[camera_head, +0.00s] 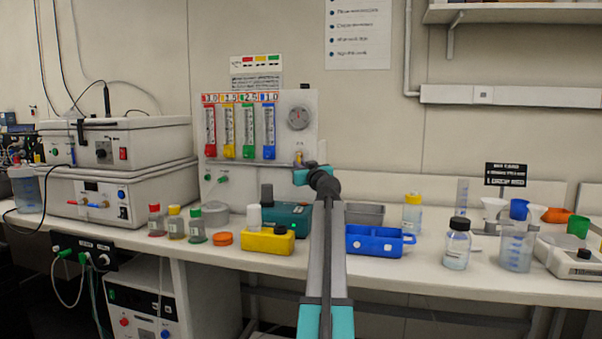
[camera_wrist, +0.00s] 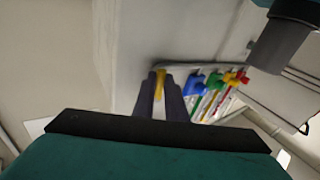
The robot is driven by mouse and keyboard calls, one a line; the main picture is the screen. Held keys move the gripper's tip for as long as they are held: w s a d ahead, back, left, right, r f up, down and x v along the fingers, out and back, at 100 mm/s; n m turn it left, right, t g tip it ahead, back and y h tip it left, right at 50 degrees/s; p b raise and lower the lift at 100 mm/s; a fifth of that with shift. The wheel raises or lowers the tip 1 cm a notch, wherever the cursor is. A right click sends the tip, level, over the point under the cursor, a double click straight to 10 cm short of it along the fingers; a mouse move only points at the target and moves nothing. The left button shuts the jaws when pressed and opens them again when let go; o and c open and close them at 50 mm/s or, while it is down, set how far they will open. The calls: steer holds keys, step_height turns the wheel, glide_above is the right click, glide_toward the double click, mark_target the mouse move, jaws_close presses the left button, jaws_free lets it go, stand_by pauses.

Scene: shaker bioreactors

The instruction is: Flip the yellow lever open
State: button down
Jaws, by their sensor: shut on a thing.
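The yellow lever (camera_head: 299,157) is a small yellow piece low on the right part of the white gas panel (camera_head: 296,118), below the round gauge. In the wrist view the lever (camera_wrist: 159,84) shows as a narrow yellow strip between my two dark fingers. My gripper (camera_wrist: 160,80) is shut on it. In the head view my gripper (camera_head: 300,170) is at the panel's lower right, and my arm hides part of the panel's edge. The lever's base is partly hidden, and I cannot tell its exact angle.
Red, yellow, green and blue flow meters (camera_head: 240,130) stand left of the lever. A bottle (camera_head: 456,245) and beakers stand to the right.

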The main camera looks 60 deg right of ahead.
steer(key=shift+w+f+m+b, duration=0.1)
steer(key=shift+w+m+b, duration=0.25)
steer(key=shift+b, duration=1.15)
steer(key=shift+s+a+m+t+h+b, duration=0.1)
steer(key=shift+m+t+h+b, duration=0.25)
steer(key=shift+h+b, duration=0.2)
steer(key=c, duration=2.1)
jaws_free()
steer(key=shift+s+a, duration=0.1)
steer(key=shift+r+p+v, duration=0.1)
steer(key=shift+p+v, duration=0.15)
steer(key=shift+v, duration=3.15)
steer(key=shift+r+p+v, duration=0.15)
steer(key=shift+p+v, duration=0.05)
steer(key=shift+v, duration=3.15)
steer(key=shift+s+r, duration=0.1)
